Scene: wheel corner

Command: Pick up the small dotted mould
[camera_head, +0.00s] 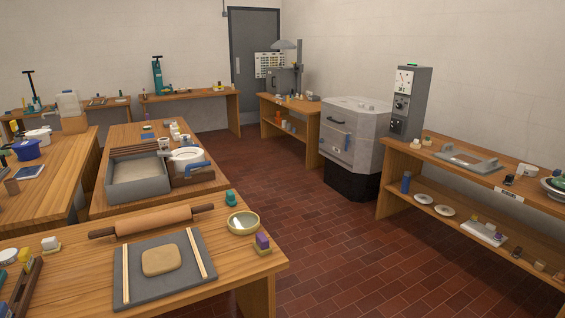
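I cannot pick out a small dotted mould for certain; the small pieces are too tiny to show dots. On the near table (215,290), a purple block (262,241) sits on a yellowish piece (263,251) at the right corner. A teal piece (231,198) stands behind the bowl. A white block (50,243) and a yellow piece (25,254) lie at the left. Small pieces also show on the right bench, such as a pale one (427,138). My gripper is not in view.
The near table holds a rolling pin (150,221), a slate board (133,292) with a clay slab (161,260), and a bowl (243,223). A grey kiln (354,130) stands at the back right. The brick floor (335,240) between the tables and the right bench (470,180) is clear.

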